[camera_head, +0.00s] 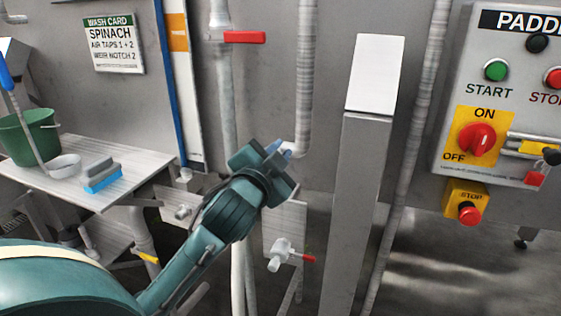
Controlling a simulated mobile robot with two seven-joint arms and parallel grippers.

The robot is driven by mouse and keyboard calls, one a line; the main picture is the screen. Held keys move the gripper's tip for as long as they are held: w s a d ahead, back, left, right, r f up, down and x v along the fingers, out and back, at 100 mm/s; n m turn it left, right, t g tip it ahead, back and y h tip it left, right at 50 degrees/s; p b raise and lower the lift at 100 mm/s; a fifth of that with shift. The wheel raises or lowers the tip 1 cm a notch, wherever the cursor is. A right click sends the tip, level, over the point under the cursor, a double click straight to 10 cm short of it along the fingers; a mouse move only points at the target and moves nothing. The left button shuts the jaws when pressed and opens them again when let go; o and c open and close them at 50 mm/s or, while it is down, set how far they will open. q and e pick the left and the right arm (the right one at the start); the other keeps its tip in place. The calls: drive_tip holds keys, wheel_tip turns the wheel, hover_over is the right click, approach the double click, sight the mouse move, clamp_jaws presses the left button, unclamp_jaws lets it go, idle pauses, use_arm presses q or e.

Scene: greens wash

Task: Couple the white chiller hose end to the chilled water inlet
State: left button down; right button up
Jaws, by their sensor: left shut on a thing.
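My left gripper (279,150) is shut near the lower end of a ribbed grey pipe (304,80). The pipe bends there toward my fingers. The white chiller hose (238,285) hangs below, behind my left wrist; its end is mostly hidden by my gripper. A small pale piece shows at the fingertips, close to the pipe's bend. I cannot tell whether the hose end and the pipe touch, and no inlet marking is readable. My right gripper is not in view.
A valve with a red lever (245,37) is above; a lower fitting (280,252) also has a red lever. A grey post (366,200) stands right of my gripper. The control panel (500,100) is farther right. A bench (120,190) with a green bucket (28,137) and brush (101,176) is left.

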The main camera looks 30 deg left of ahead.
use_arm(q)
drive_tip(key=c, duration=1.4)
unclamp_jaws()
